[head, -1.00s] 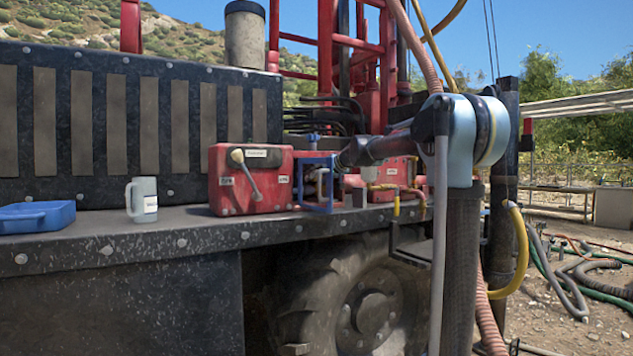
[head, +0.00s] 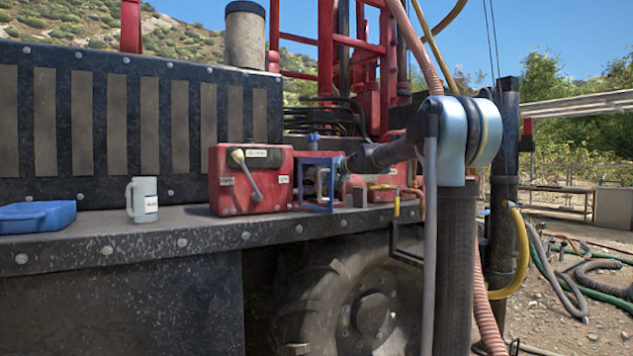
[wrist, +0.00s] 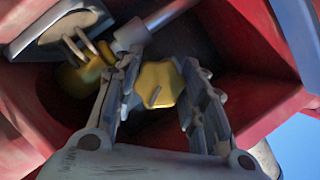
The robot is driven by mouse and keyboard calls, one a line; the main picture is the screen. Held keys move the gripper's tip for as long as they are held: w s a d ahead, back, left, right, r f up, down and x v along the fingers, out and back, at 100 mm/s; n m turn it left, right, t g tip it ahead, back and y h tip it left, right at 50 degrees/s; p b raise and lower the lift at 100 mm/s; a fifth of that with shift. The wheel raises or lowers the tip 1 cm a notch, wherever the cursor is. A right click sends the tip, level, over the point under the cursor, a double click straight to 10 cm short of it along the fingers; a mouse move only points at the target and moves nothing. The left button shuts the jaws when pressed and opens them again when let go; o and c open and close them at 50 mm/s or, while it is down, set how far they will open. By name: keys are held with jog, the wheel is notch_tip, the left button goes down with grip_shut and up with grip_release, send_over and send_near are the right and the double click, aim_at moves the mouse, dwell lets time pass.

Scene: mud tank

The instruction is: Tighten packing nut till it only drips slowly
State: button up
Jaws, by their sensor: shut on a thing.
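My gripper (wrist: 160,68) is shut on a yellow brass nut (wrist: 158,88) in the wrist view, one ridged finger on each side of it. A pale line or pin crosses the nut's face. I take this as the packing nut. A grey shaft with a collar (wrist: 131,35) lies just beyond the left finger. In the head view my gripper (head: 328,178) is small and reaches inside the blue frame (head: 318,208) beside the red box. The nut cannot be made out there, and no drip or water is visible in either view.
A red box with a lever (head: 250,180) stands left of the blue frame. In the wrist view another brass part (wrist: 80,77) and red walls lie close around the fingers.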

jog(key=shift+d, duration=0.1)
jog(key=o, duration=1.1)
jog(key=v, duration=1.1)
jog(key=shift+s+d, duration=0.2)
jog(key=shift+d, duration=0.2)
jog(key=s+d+f+g+h, duration=0.1)
jog(key=s+d+f+h, duration=0.4)
jog(key=s+f, duration=0.65)
jog(key=s+d+f+g+h, duration=0.1)
jog(key=s+d+f+h, duration=0.2)
jog(key=s+d+f, duration=0.8)
jog(key=s+d+f+g+h, duration=0.15)
jog(key=s+f+h, duration=0.25)
jog(key=s+f, duration=0.8)
jog(key=s+f+g, duration=0.1)
jog(key=s+f, duration=0.2)
jog(key=f, duration=0.1)
jog(key=s+f+g, duration=0.1)
jog(key=s+f, duration=0.3)
jog(key=f, duration=0.1)
jog(key=s+f+g, duration=0.1)
jog(key=s+f, duration=0.3)
jog(key=shift+d+f+g, duration=0.15)
jog(key=shift+d+g, duration=0.1)
jog(key=shift+g, duration=0.1)
